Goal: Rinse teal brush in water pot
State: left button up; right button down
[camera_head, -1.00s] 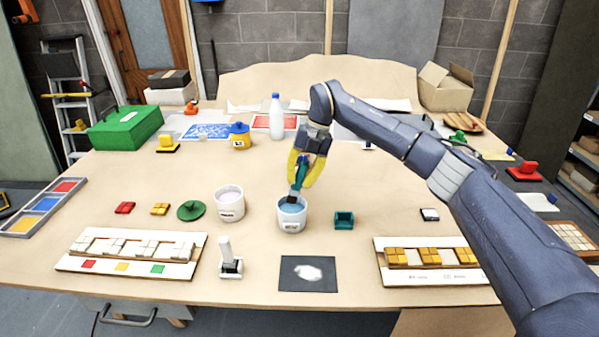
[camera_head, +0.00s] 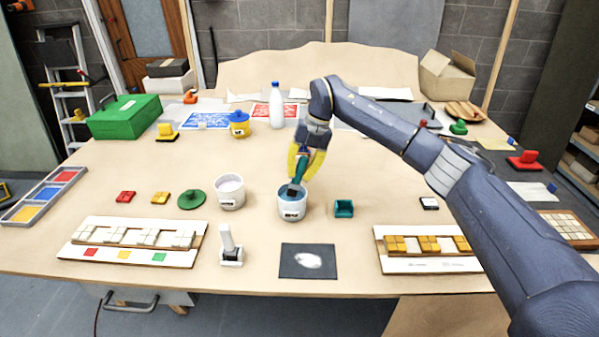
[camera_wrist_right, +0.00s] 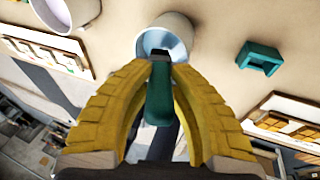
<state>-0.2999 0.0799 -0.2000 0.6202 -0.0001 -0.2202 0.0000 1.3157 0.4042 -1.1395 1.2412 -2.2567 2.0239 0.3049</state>
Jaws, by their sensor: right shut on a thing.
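The white water pot (camera_head: 293,211) stands on the table near the middle, with blue water in it. My right gripper (camera_head: 299,180), with yellow fingers, is above the pot and shut on the teal brush (camera_head: 299,172). The brush points down, and its dark head is at the pot's mouth, inside the rim. In the right wrist view the teal brush handle (camera_wrist_right: 159,95) lies between the yellow fingers, and its far end reaches into the pot (camera_wrist_right: 166,36). How deep the head sits is hard to tell. My left gripper is not in view.
A second white pot (camera_head: 230,194) stands to the left. A teal holder (camera_head: 343,208) is close on the right. Mosaic panels (camera_head: 130,256) (camera_head: 428,264) flank the front edge.

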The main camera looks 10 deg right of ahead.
aim_at(300, 158)
jog(key=shift+f, duration=0.6)
dwell(1.1)
jog(key=shift+r, duration=0.1)
jog(key=shift+r, duration=3.45)
